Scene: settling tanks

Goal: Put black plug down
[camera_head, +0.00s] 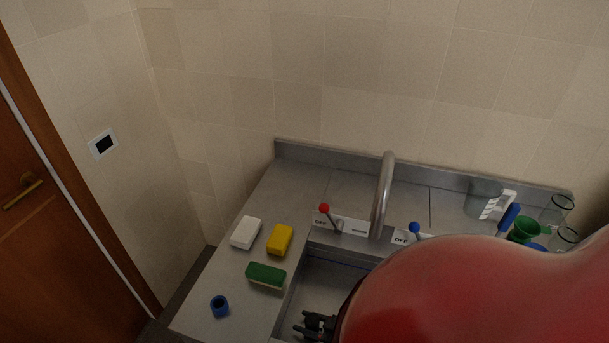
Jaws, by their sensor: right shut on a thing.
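My right gripper (306,328) is low in the picture, over the left part of the sink basin (345,277). Its dark fingers point left and are shut on a small dark thing, taken to be the black plug; its outline cannot be told apart from the fingers. My large red arm link covers the right part of the basin and hides much of the gripper's wrist. I cannot tell the height of the gripper above the basin floor. My left gripper is not in view.
Left of the basin, the grey counter holds a white block (246,233), a yellow block (280,240), a green sponge (265,275) and a blue ring (220,306). A faucet (383,195) and red (324,209) and blue (414,228) levers stand behind. Glassware (484,197) is at right.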

